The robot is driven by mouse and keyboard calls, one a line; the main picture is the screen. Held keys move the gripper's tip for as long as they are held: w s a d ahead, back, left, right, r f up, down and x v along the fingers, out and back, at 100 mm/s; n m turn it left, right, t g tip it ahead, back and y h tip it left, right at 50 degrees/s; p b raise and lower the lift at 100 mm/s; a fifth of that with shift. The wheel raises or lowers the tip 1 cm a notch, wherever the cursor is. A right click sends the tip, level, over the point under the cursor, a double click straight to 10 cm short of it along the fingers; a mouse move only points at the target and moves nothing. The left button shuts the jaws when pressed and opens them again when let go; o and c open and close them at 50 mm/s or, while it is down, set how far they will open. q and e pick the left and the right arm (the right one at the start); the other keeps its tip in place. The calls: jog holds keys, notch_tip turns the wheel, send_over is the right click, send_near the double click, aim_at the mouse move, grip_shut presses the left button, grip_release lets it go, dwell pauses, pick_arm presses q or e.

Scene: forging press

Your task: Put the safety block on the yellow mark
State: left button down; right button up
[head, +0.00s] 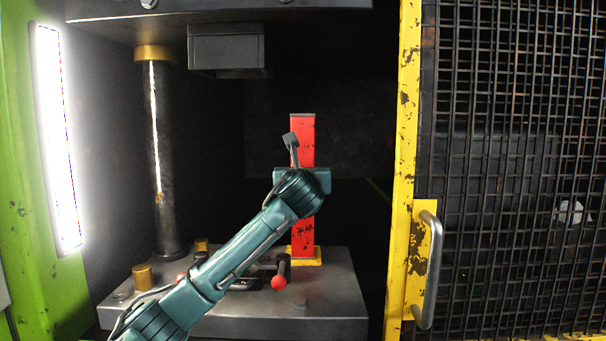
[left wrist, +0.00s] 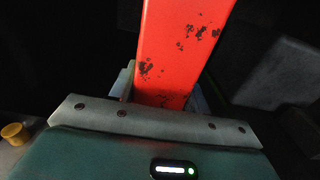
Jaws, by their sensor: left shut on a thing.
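The safety block (head: 302,228) is a tall red post with chipped paint and a grey top. It stands upright at the back right of the press bed. A yellow patch (head: 318,261), which looks like the yellow mark, shows around its foot. I cannot tell whether the block's base rests fully on it. My left gripper (head: 303,178) is shut on the block at about mid-height. In the left wrist view the red block (left wrist: 183,50) rises between the fingers (left wrist: 165,105). My right gripper is not in view.
The grey press bed (head: 335,300) carries a red-knobbed lever (head: 279,281) and brass-coloured studs (head: 143,276). A dark column (head: 160,160) stands at left. The upper die (head: 227,50) hangs above. A yellow-framed mesh door (head: 408,150) with a handle (head: 432,270) is at right.

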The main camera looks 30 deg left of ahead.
pick_arm(q)
jog(key=shift+r, duration=0.1)
jog(key=c, duration=0.7)
grip_release()
jog(key=shift+f, duration=0.2)
jog(key=v, duration=1.2)
